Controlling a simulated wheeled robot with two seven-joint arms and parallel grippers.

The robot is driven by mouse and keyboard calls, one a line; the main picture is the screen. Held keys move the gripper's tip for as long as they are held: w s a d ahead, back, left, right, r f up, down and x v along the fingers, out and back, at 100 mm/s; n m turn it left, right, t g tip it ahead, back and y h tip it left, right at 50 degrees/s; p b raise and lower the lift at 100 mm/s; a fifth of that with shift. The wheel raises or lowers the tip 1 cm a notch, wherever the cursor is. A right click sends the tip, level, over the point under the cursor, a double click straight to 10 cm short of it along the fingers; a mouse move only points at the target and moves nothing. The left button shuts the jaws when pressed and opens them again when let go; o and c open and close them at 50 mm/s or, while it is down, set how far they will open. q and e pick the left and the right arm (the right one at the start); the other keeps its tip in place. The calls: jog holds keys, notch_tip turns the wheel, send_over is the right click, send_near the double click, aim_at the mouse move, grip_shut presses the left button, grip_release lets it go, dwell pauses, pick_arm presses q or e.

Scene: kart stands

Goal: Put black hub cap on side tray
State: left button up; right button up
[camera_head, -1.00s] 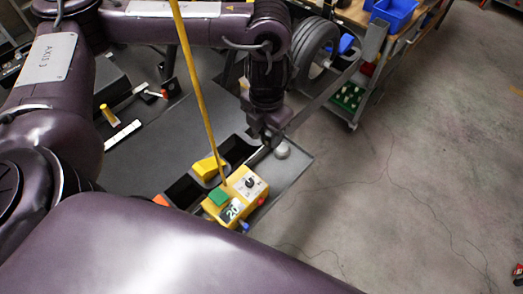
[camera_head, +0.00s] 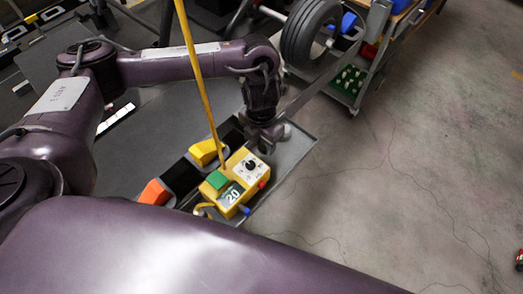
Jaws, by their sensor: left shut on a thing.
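My left gripper (camera_head: 266,143) points down over the right part of the grey side tray (camera_head: 292,152). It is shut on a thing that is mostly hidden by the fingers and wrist. I take it to be the black hub cap, but its outline does not show clearly. I cannot tell whether it touches the tray. My right gripper is not in view.
A yellow control box (camera_head: 236,182) with a green button hangs on a yellow cable (camera_head: 200,90) in front of the tray. Yellow (camera_head: 206,151) and orange (camera_head: 155,193) pieces sit by dark bins. A wheel (camera_head: 308,35) stands behind.

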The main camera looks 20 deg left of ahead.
aim_at(261, 147)
pick_arm(q)
jog(key=shift+f, duration=0.8)
notch_tip(261, 147, down, 2)
jog(key=shift+f+b, duration=0.2)
jog(key=shift+b, duration=0.3)
jog(key=shift+f, duration=0.5)
jog(key=shift+f+b, duration=0.2)
jog(key=shift+b, duration=0.1)
jog(key=o, duration=0.7)
jog(key=shift+o, duration=0.2)
